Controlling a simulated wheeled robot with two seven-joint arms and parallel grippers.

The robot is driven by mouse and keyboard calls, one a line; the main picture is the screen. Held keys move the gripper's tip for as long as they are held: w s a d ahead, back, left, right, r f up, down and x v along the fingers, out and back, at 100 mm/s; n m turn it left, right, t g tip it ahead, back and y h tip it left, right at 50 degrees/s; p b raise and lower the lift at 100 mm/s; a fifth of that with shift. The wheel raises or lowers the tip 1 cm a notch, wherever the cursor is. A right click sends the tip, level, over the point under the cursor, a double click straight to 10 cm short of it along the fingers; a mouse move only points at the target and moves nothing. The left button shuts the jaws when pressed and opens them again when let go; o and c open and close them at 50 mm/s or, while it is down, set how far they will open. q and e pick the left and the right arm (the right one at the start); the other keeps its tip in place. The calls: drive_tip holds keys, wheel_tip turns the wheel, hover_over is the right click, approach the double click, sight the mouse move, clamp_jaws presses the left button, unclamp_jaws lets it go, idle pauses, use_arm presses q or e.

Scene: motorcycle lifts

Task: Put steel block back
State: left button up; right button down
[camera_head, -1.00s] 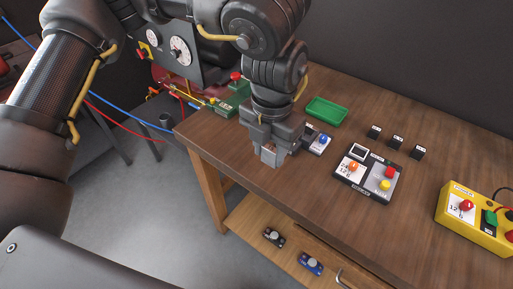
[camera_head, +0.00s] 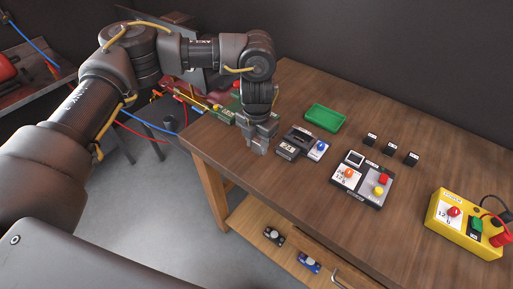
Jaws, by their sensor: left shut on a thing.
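My left gripper (camera_head: 257,147) points down over the left part of the wooden workbench, close to its front left edge. It is shut on a small grey piece that looks like the steel block, mostly hidden between the fingers. I cannot tell whether its lower end touches the bench top. My right gripper is not in view.
A green tray (camera_head: 323,117) lies behind. A black control panel (camera_head: 362,180) sits right of the gripper, with several small black labelled blocks (camera_head: 391,146) behind it. A yellow control box (camera_head: 464,222) is at far right. Two small items lie on the lower shelf (camera_head: 262,225).

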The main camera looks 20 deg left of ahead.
sight(257, 152)
use_arm(q)
drive_tip(key=shift+w+a+f, duration=0.15)
drive_tip(key=shift+f, duration=0.25)
wheel_tip(257, 152, down, 2)
drive_tip(key=shift+f+p, duration=0.1)
drive_tip(key=shift+p, duration=0.7)
drive_tip(key=shift+w+f, duration=0.1)
drive_tip(key=shift+f, duration=0.25)
drive_tip(key=o, duration=1.2)
drive_tip(key=shift+f, duration=0.1)
